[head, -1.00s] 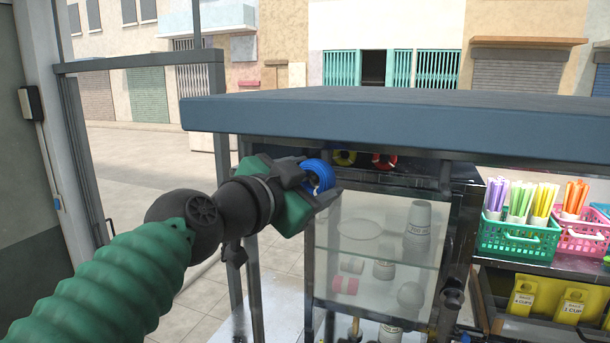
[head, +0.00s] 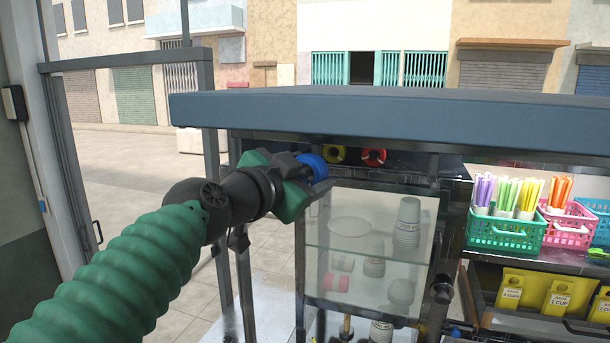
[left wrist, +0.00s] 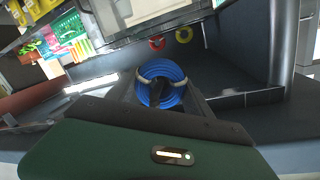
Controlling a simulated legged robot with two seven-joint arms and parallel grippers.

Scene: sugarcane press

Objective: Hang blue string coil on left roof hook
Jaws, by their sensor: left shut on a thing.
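The blue string coil (head: 314,167) is in my left gripper (head: 312,178), just below the front edge of the blue-grey roof (head: 400,112). In the left wrist view the blue coil (left wrist: 162,84) shows as a ring with pale ties, and the gripper is shut on it. A yellow coil (head: 334,154) and a red coil (head: 373,157) hang under the roof, to the right of the blue one. The left roof hook cannot be made out. My right gripper is not in view.
A glass cabinet (head: 355,240) holding cups stands below the roof. Green (head: 505,234) and pink (head: 566,228) baskets of coloured sticks stand at the right. A grey post (head: 213,170) stands behind my left arm.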

